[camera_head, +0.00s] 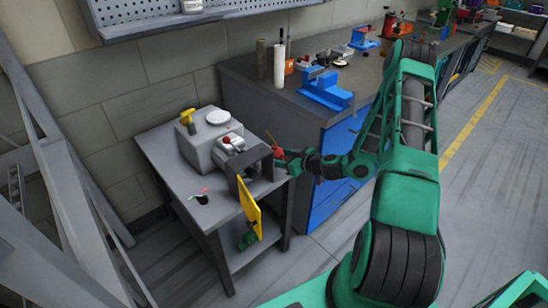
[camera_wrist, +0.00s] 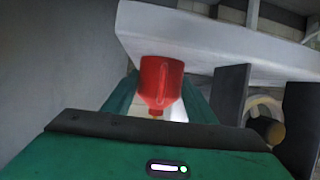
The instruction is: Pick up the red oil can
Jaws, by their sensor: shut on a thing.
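The red oil can (camera_wrist: 160,82) sits between the two green fingers of my gripper (camera_wrist: 159,92) in the wrist view. My gripper is shut on it. In the head view the can shows as a small red shape (camera_head: 279,153) with a thin spout pointing up and left. My gripper (camera_head: 285,158) reaches it from the right, beside the right edge of the small grey table (camera_head: 165,160). The can's far side is hidden, and I cannot tell whether it touches anything else.
On the table stand a grey box-shaped machine (camera_head: 211,147), a yellow-handled tool (camera_head: 187,118) and a dark frame with a yellow panel (camera_head: 250,208). A workbench (camera_head: 255,75) with a blue vise (camera_head: 326,92) stands behind. The floor at right is open.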

